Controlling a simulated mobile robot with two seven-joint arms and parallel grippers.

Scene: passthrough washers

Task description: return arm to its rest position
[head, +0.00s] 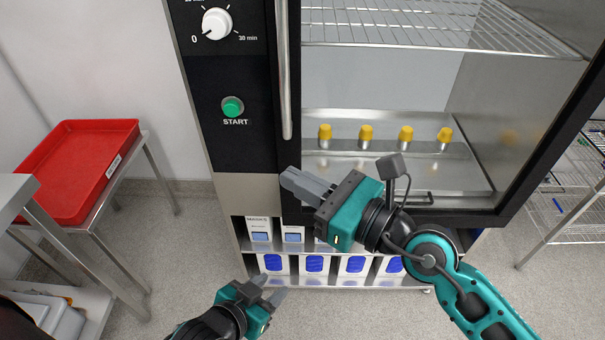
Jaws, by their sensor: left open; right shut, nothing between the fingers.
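My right gripper (305,186) is the upper one, in front of the washer's lower front edge, with its grey fingers shut and empty, pointing left. Its teal arm comes in from the lower right. My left gripper (268,287) is low in the head view, near the shelf of boxes, with its fingers apart and nothing between them. The washer (243,193) stands ahead with a dark control panel, a dial (216,23), a green START button (232,107) and a vertical handle (283,70).
Several yellow-capped metal pieces (366,133) stand in a row inside the washer, below a wire rack (430,25). A red tray (75,170) sits on a metal stand at left. Boxes (313,264) fill the shelves under the washer. A wire shelf (570,205) stands at right.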

